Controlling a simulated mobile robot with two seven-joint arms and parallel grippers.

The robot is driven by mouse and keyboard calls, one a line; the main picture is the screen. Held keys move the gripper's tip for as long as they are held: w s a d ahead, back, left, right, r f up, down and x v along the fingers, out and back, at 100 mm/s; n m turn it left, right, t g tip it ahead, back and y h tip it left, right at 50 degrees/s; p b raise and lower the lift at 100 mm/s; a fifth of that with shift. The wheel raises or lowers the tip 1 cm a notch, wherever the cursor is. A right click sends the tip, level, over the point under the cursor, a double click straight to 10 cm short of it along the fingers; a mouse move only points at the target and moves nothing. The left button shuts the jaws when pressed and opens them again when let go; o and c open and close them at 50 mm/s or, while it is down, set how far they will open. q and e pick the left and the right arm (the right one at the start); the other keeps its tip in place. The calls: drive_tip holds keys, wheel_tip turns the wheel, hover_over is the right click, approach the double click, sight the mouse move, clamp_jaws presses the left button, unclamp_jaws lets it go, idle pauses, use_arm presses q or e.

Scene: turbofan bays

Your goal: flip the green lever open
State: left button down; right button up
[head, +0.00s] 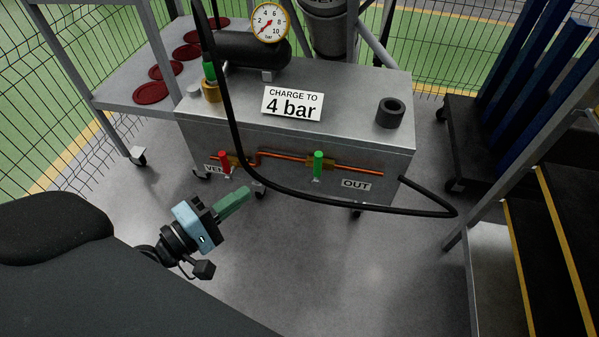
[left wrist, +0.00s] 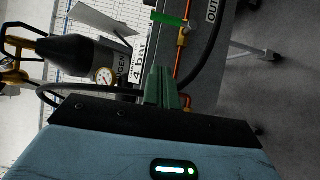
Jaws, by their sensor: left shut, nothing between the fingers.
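The green lever (head: 318,163) stands upright on a brass valve on the copper pipe (head: 346,168) along the front of the metal cart, left of the OUT label (head: 356,184). In the left wrist view the green lever (left wrist: 168,19) lies across the pipe near the top, beyond the fingertips. My left gripper (head: 240,193), with green fingers, is shut and empty, in front of the cart and to the lower left of the green lever, apart from it. Its closed fingers also show in the left wrist view (left wrist: 163,88). My right gripper is not in view.
A red lever (head: 224,161) is on the same pipe, left of the green one. A black hose (head: 345,206) loops across the cart's front below the green lever. A gauge (head: 269,22) and a "CHARGE TO 4 bar" sign (head: 292,104) are above. Dark steps (head: 560,220) stand at right.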

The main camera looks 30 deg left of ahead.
use_arm(q)
drive_tip(key=shift+w, duration=0.1)
drive_tip(key=p, duration=0.4)
approach(318, 164)
drive_tip(key=w+a, duration=0.3)
drive_tip(key=w, duration=0.2)
drive_tip(key=d, duration=0.1)
drive_tip(key=w+d, duration=0.1)
drive_tip(key=w+d+p, duration=0.1)
drive_tip(key=shift+d+f, duration=0.2)
drive_tip(key=shift+f, duration=0.2)
